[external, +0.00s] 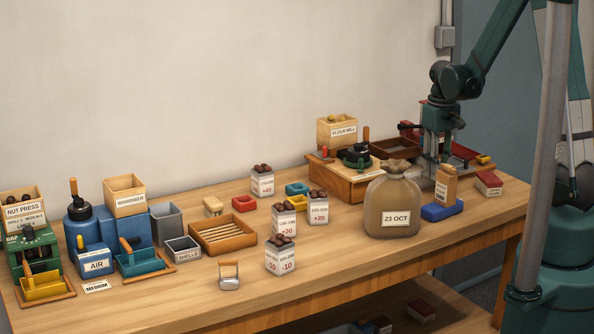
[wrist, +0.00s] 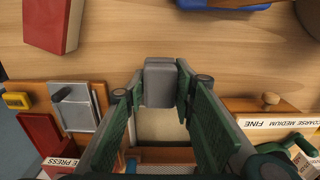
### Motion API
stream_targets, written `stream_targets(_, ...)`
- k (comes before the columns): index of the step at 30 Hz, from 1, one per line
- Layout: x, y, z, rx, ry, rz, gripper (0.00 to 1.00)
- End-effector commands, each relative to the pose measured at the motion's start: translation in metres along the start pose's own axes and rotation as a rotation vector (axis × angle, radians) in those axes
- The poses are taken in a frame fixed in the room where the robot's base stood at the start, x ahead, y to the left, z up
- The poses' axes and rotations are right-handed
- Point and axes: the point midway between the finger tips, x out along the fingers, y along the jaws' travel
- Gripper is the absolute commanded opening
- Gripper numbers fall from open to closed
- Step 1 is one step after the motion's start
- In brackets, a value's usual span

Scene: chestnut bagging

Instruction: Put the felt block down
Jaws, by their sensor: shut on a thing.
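A grey block, seemingly the felt block (wrist: 160,78), is between the fingertips of my gripper (wrist: 158,92) in the wrist view. My gripper is shut on it. Bare wood shows around the block's far side; whether it touches the table I cannot tell. In the external view my gripper (external: 436,150) points down at the right part of the table, behind the sack and a small brown box. The block cannot be made out there.
A sack marked 23 OCT (external: 394,210) stands in front. A wooden mill (external: 340,180) stands left of my gripper.

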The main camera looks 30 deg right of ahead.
Motion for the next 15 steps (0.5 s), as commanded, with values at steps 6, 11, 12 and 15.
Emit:
stream_targets(6,0.000,0.000,0.000,0.000,0.000,0.000,0.13)
stream_targets(11,0.006,0.000,0.000,0.000,0.000,0.000,0.13)
stream_targets(12,0.009,0.000,0.000,0.000,0.000,0.000,0.13)
stream_targets(15,0.019,0.000,-0.001,0.000,0.000,0.000,0.13)
